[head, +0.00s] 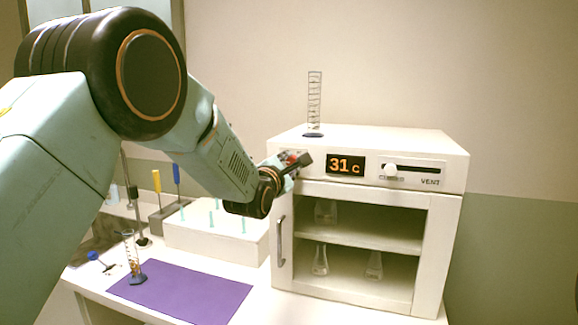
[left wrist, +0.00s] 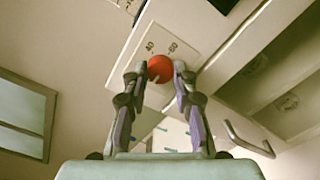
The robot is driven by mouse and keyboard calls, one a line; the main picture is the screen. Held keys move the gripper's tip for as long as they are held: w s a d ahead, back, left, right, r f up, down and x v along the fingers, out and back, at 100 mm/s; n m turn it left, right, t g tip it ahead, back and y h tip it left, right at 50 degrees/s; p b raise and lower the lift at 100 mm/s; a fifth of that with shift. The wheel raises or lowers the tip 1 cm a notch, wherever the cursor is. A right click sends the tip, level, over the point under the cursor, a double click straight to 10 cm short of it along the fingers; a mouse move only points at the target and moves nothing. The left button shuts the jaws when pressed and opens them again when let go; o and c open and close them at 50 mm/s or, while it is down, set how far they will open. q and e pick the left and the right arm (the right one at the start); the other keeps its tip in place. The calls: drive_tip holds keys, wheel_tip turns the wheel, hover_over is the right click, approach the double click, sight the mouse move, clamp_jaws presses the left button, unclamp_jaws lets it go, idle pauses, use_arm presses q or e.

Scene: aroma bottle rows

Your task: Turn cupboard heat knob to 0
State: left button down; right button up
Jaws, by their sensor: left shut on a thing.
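The white cupboard (head: 452,205) stands on the bench, with a display (head: 345,166) reading "31 c" on its top panel. The heat knob (left wrist: 160,68) is round and red in the left wrist view, on a pale plate with markings that look like 40 and 60. My left gripper (head: 300,160) reaches the left end of the cupboard's top panel. In the left wrist view its two fingers (left wrist: 160,75) are shut on the knob, one on each side. In the head view the gripper mostly hides the knob. My right gripper is not in view.
A vent slider (head: 390,170) is right of the display. A graduated cylinder (head: 314,105) stands on the cupboard. Flasks (head: 320,260) sit inside behind the door with its handle (head: 281,241). A purple mat (head: 190,292), another cylinder (head: 132,255) and a peg rack (head: 225,240) are left.

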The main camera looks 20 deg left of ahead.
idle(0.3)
use_arm(q)
drive_tip(key=c, duration=1.1)
unclamp_jaws()
drive_tip(key=shift+o, duration=0.2)
drive_tip(key=s, duration=1.2)
drive_tip(key=shift+a, duration=0.25)
